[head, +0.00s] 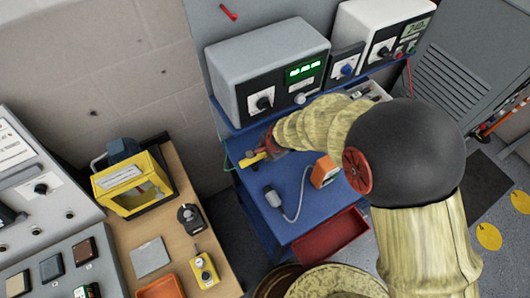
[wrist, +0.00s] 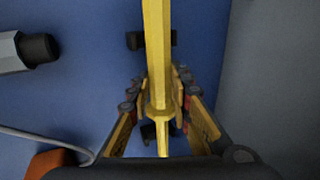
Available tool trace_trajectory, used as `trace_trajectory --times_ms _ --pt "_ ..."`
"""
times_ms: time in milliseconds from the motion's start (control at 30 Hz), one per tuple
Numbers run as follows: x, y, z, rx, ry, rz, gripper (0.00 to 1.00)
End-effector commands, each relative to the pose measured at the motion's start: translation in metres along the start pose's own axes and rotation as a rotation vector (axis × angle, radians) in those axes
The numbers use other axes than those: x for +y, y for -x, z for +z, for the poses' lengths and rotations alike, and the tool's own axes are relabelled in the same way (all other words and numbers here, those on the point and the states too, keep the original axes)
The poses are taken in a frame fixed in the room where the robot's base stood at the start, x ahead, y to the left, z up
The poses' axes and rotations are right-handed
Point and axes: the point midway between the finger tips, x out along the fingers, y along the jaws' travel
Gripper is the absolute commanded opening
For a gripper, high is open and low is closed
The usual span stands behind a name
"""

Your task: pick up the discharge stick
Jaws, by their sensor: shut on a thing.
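The discharge stick (wrist: 157,50) is a yellow rod with a collar. It runs up the middle of the wrist view, between the fingers of my gripper (wrist: 157,98). The gripper is shut on it near the collar. In the head view a short yellow part of the stick (head: 252,160) shows at the left of my gripper (head: 268,143), over the blue bench top. My arm hides the rest. Dark pieces (wrist: 135,40) show behind the rod; I cannot tell whether the rod touches them.
On the blue bench (head: 257,184) lie a grey corded probe (head: 271,197) and an orange box (head: 324,170). A grey meter cabinet (head: 268,70) stands behind. A red tray (head: 330,234) is at the front. A wooden table (head: 178,235) with instruments is at left.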

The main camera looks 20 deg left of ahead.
Motion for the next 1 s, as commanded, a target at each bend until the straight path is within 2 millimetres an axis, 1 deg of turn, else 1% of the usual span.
trace_trajectory --times_ms 33,167,200,400,500,700,1000 --pt "-0.004 0.008 0.000 0.001 0.000 -0.003 0.00" --pt "-0.013 0.027 -0.001 0.001 0.001 -0.005 0.00" --pt "-0.012 0.029 0.004 0.000 0.003 0.000 0.00" --pt "-0.004 0.031 0.049 -0.001 0.008 0.002 0.00" --pt "-0.001 0.032 0.067 -0.001 0.006 0.002 0.00" --pt "0.004 0.034 0.094 -0.003 0.003 0.002 0.00" --pt "0.006 0.035 0.116 -0.003 0.001 0.002 0.00"
